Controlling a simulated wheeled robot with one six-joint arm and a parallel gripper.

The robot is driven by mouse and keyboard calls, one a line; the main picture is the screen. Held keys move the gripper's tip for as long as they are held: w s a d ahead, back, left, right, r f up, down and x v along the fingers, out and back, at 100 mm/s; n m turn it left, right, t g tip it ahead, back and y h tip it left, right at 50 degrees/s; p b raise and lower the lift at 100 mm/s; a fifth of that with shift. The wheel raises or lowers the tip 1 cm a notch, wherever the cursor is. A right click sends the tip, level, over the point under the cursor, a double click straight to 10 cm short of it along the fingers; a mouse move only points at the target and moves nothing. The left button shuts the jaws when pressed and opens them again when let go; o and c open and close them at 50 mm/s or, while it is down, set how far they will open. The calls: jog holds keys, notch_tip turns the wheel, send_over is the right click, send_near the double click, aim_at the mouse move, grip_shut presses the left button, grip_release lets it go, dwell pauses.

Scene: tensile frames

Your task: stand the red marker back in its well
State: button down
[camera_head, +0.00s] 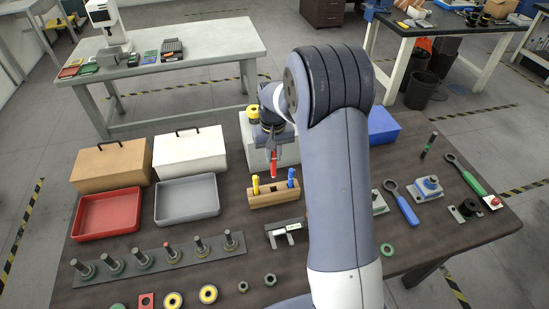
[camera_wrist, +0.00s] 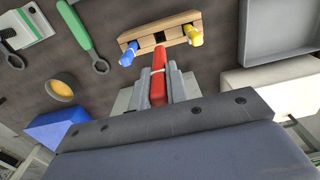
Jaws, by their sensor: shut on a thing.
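The red marker (camera_head: 273,163) hangs below my gripper (camera_head: 272,150), held roughly upright above and behind the wooden marker block. In the wrist view the red marker (camera_wrist: 158,75) sits between the two grey fingers of my gripper (camera_wrist: 159,84), which are shut on it. The wooden block (camera_head: 262,199) stands on the dark table and also shows in the wrist view (camera_wrist: 173,36). A yellow marker (camera_head: 256,185) stands in its left well and a blue marker (camera_head: 291,178) in its right well. The dark middle well (camera_wrist: 159,38) is empty. The red marker is apart from the block.
A grey tray (camera_head: 187,214) and a red tray (camera_head: 73,230) lie left of the block. A white box (camera_head: 190,169) and a blue box (camera_head: 383,137) stand further back. A caliper-like tool (camera_head: 287,232) lies just in front of the block. Wrenches lie to the right.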

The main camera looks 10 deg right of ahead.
aim_at(273, 177)
jog(key=shift+w+d+f, duration=0.1)
jog(key=shift+f+b, duration=1.6)
jog(key=shift+f, duration=0.75)
jog(key=shift+f+b, duration=1.05)
jog(key=shift+f, duration=0.3)
jog(key=shift+f+b, duration=1.35)
jog(key=shift+f, duration=0.45)
jog(key=c, duration=1.3)
grip_release()
